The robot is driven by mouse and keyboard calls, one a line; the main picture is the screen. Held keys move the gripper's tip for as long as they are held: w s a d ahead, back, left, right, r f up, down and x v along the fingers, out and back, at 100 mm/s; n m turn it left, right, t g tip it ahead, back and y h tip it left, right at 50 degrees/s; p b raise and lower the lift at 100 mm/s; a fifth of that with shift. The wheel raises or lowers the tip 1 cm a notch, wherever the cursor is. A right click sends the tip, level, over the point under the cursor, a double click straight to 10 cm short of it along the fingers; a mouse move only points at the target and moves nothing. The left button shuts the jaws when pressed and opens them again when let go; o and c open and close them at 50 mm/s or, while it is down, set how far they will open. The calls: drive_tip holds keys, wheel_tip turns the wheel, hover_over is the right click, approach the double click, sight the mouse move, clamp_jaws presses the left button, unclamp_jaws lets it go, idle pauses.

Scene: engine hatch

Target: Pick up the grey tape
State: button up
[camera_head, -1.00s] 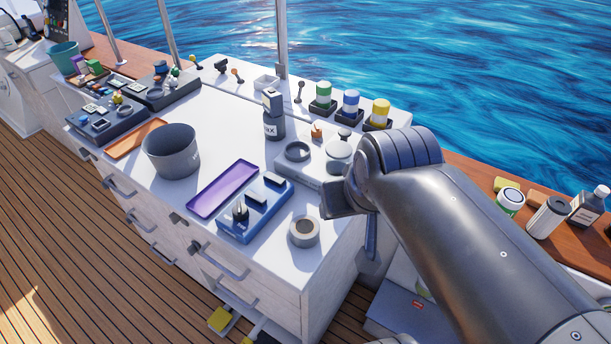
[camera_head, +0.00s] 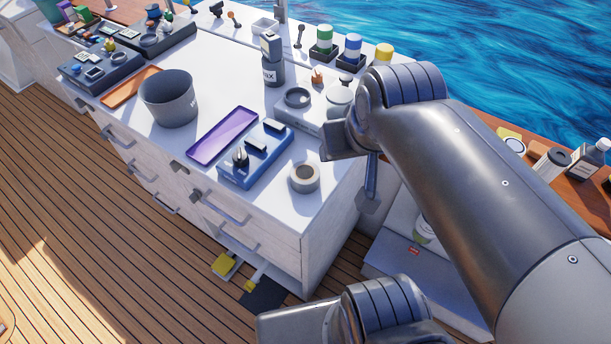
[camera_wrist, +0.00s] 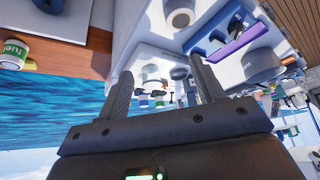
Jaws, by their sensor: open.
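The grey tape is a thick roll (camera_head: 305,187) with a pale inner ring. It lies flat near the front right corner of the white cabinet top, beside the blue organiser (camera_head: 255,158). In the wrist view a roll that looks like it (camera_wrist: 169,13) shows at the top edge, beyond the fingers. My gripper (camera_wrist: 161,88) is open in the wrist view, with nothing between its two dark fingers. It is apart from the tape. I cannot clearly make out its fingers in the head view, where my arm fills the right side.
A purple tray (camera_head: 222,136), a grey bucket (camera_head: 168,98) and a dark bottle (camera_head: 272,62) stand on the cabinet top (camera_head: 215,70). A darker ring (camera_head: 297,97) lies on a grey box behind the tape. Drawer handles stick out in front. The wooden deck (camera_head: 90,220) is largely clear.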

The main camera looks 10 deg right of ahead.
drive_tip(key=o, duration=0.6)
drive_tip(key=n+g, duration=0.6)
drive_tip(key=n, duration=0.1)
hover_over(304, 171)
wheel_tip(304, 171, down, 10)
wheel_tip(304, 171, down, 10)
drive_tip(key=shift+f, duration=0.2)
